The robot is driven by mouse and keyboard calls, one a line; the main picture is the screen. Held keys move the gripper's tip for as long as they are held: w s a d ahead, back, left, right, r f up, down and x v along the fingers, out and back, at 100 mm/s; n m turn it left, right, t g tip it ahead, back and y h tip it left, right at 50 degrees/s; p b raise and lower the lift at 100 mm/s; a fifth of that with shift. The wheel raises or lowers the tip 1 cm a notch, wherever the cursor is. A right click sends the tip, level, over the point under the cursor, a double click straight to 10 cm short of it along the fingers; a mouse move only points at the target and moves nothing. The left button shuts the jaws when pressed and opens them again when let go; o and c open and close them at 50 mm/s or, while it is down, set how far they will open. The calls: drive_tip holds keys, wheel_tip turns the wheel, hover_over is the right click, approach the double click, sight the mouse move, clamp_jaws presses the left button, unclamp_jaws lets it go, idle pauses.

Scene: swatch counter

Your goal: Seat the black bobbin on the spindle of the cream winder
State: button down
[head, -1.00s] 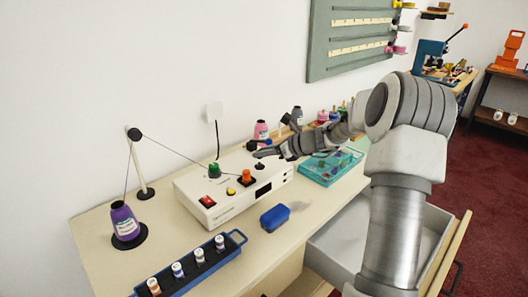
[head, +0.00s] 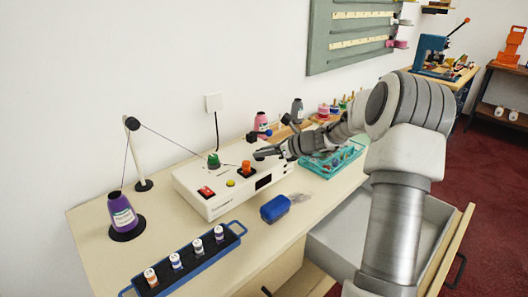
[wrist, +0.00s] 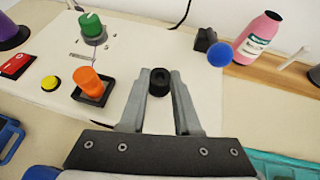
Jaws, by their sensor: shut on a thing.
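The cream winder (head: 222,204) stands on the counter below my gripper (head: 262,154). In the wrist view my gripper (wrist: 160,82) is shut on the small black bobbin (wrist: 159,76), one finger at each side. The bobbin looks upright, with a dark hole in its top, and sits over the winder's cream top (wrist: 128,50), right of the orange switch. The head view does not show the bobbin clearly behind the fingers. The spindle is not visible. I cannot tell whether the bobbin is around it or above it.
An orange switch (wrist: 90,82) and a green knob (wrist: 92,22) rise close left of my fingers. A blue ball (wrist: 222,53) and pink thread cone (wrist: 258,38) stand behind right. A blue box (head: 274,208) lies before the winder; a teal tray (head: 325,166) lies right.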

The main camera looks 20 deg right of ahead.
drive_tip(key=c, duration=0.5)
unclamp_jaws()
drive_tip(key=shift+c, duration=0.2)
drive_tip(key=p+v, duration=0.2)
drive_tip(key=v, duration=1.5)
drive_tip(key=shift+s, duration=0.2)
drive_tip(key=shift+r, duration=0.1)
